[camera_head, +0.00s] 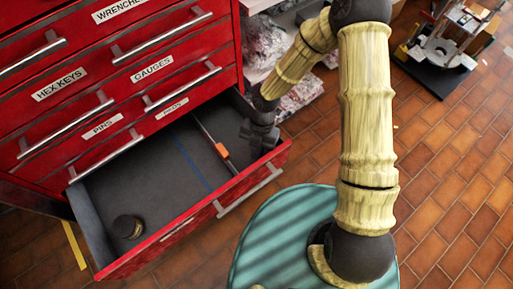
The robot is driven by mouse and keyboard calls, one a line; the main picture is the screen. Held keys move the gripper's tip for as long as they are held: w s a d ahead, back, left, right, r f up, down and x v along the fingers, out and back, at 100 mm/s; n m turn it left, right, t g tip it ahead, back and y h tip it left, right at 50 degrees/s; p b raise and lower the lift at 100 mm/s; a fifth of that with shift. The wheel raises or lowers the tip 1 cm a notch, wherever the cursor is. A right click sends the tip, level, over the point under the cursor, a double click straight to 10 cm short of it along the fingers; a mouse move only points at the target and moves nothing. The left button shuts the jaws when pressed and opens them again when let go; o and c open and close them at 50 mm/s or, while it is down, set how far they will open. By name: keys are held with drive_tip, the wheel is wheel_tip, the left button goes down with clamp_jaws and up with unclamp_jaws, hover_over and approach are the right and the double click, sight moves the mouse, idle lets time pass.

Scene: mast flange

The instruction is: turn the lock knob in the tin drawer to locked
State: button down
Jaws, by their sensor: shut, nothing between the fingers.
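The open bottom drawer (153,264) of a red cabinet has a dark grey inside; I cannot read its front label. A small dark round piece with a tan side (127,226), perhaps the knob, sits near the drawer's front left corner. I cannot make out its setting. My gripper (262,139) is at the drawer's right end, dark and small in the view. It is shut and empty, well apart from the round piece. What lies directly below it is hidden.
A thin rod with an orange block (222,151) and a blue line (188,160) cross the drawer. Closed drawers with bar handles (183,87) rise above. Shelves with wrapped bundles (265,42) stand behind my arm. A machine on a black base (440,55) is at the upper right. Brick-tiled floor is clear at right.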

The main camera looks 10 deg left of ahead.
drive_tip(key=w, duration=0.3)
drive_tip(key=shift+d+r+b, duration=0.1)
drive_tip(key=shift+d+b, duration=0.2)
drive_tip(key=shift+d, duration=0.05)
